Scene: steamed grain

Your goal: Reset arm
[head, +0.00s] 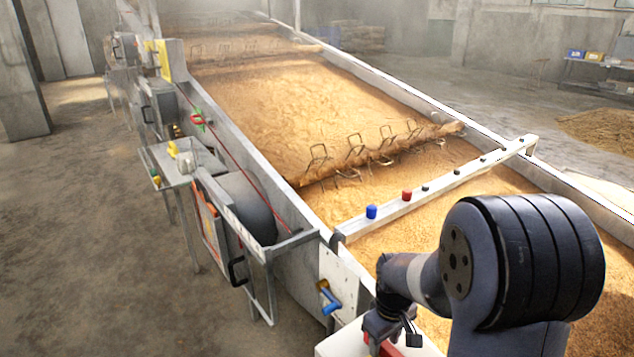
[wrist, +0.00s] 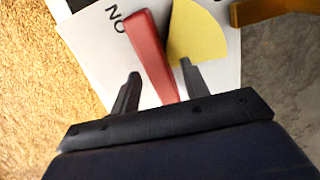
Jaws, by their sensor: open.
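My arm reaches down at the lower right of the head view, and my gripper (head: 392,335) is low at the bottom edge, above a white box (head: 345,343). In the wrist view my gripper (wrist: 160,68) is open, with one dark finger on each side of a red lever (wrist: 148,50). The lever lies over a white panel (wrist: 90,40) with a yellow sector (wrist: 200,32) and partly hidden black lettering. A bit of red also shows under my gripper in the head view. I cannot tell whether the fingers touch the lever.
A long metal trough (head: 250,175) of tan grain (head: 270,95) runs away from me. A white crossbar (head: 450,182) with a blue and a red knob spans it. A tined roller (head: 380,152) lies beyond. A blue handle (head: 328,297) sticks out nearby. The left floor is clear.

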